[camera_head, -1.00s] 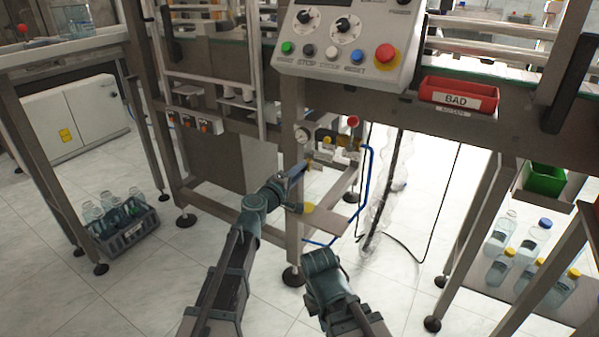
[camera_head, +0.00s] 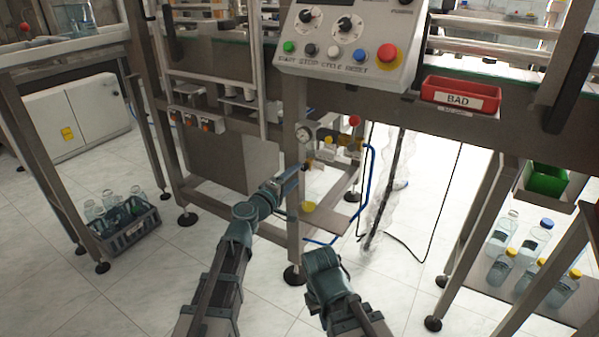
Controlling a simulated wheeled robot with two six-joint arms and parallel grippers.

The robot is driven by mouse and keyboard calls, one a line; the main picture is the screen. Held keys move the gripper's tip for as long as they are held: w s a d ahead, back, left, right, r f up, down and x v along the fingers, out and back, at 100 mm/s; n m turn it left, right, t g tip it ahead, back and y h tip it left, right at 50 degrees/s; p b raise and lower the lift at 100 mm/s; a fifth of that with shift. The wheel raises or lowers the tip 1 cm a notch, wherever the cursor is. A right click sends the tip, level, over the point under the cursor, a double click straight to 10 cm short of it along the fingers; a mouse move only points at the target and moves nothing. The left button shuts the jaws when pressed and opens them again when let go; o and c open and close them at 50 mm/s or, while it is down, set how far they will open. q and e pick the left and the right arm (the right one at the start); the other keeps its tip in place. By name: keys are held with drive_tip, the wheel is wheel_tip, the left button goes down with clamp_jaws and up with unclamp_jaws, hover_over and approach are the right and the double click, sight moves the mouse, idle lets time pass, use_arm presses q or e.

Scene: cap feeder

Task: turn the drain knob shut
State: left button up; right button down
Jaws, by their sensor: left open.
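My left gripper (camera_head: 292,178) reaches in from the left to the front post under the control panel. It is open, with its fingers pointing up and right, and nothing shows between them. Just right of its tips, beside the post, is a small brass-coloured fitting (camera_head: 309,163) under the air unit, possibly the drain knob. I cannot tell its setting or whether the fingers touch it. A round gauge (camera_head: 304,134), yellow parts (camera_head: 343,140) and a red knob (camera_head: 354,121) sit above. My right arm is folded at bottom centre; its gripper does not show.
The post (camera_head: 293,230) and lower frame rail crowd the left gripper. A blue hose (camera_head: 368,175) hangs to the right. A yellow piece (camera_head: 309,206) is below the gripper. A red BAD bin (camera_head: 459,95) is higher right; a bottle crate (camera_head: 128,232) stands left.

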use_arm(q)
drive_tip(key=v, duration=1)
drive_tip(key=shift+d, duration=0.1)
